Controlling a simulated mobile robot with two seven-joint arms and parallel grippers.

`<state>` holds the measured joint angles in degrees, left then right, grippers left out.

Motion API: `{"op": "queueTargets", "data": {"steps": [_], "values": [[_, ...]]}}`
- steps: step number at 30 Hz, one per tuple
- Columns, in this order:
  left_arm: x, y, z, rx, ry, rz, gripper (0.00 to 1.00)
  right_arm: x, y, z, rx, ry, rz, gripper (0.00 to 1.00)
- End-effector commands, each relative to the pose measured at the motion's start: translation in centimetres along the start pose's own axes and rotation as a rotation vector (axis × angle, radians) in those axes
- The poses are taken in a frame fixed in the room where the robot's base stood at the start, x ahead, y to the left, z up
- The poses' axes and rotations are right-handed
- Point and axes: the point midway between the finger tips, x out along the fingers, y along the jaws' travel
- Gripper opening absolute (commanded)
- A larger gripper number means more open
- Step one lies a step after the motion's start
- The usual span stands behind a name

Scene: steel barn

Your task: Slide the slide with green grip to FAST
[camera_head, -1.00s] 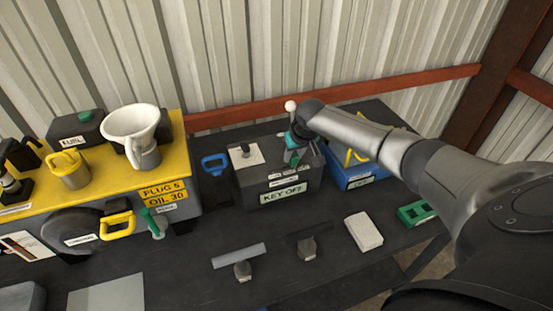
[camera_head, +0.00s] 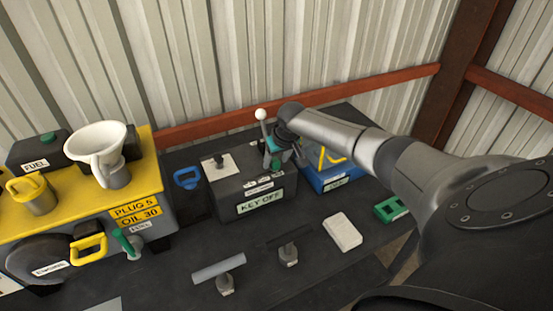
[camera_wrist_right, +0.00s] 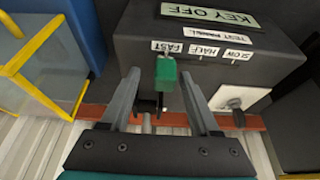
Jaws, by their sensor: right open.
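The grey control box (camera_head: 230,192) with a KEY OFF plate stands on the dark bench. In the right wrist view the green grip (camera_wrist_right: 166,73) stands up from the box (camera_wrist_right: 135,45), visually in line with the FAST label (camera_wrist_right: 169,47). The HALF (camera_wrist_right: 204,50) and SLOW (camera_wrist_right: 240,55) labels are to its right. My right gripper (camera_wrist_right: 159,76) is open, with one finger on each side of the green grip and visible gaps. In the head view my right gripper (camera_head: 276,149) is over the box's right part and partly hides the grip. My left gripper is out of view.
A blue box (camera_head: 338,178) with a yellow frame stands close to the right. A white-knobbed lever (camera_head: 261,114) rises beside my gripper. A yellow-topped machine (camera_head: 75,210) is on the left. Two T-handles and a white block (camera_head: 343,231) lie in front.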

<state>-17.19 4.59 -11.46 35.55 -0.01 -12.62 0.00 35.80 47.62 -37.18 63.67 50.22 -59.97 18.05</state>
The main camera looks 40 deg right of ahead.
Motion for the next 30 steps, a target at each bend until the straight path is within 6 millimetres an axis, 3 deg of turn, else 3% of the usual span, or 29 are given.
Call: {"op": "queueTargets", "data": {"steps": [5,11,30], "values": [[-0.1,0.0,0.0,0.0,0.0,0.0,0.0,-0.5,0.0,-0.1,0.0,0.001,-0.001,0.62],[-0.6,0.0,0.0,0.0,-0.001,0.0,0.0,-2.7,0.0,-0.1,-0.003,0.002,0.0,0.62],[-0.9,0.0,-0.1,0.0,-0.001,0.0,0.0,-13.0,0.0,0.0,-0.003,0.001,0.002,0.62]]}}
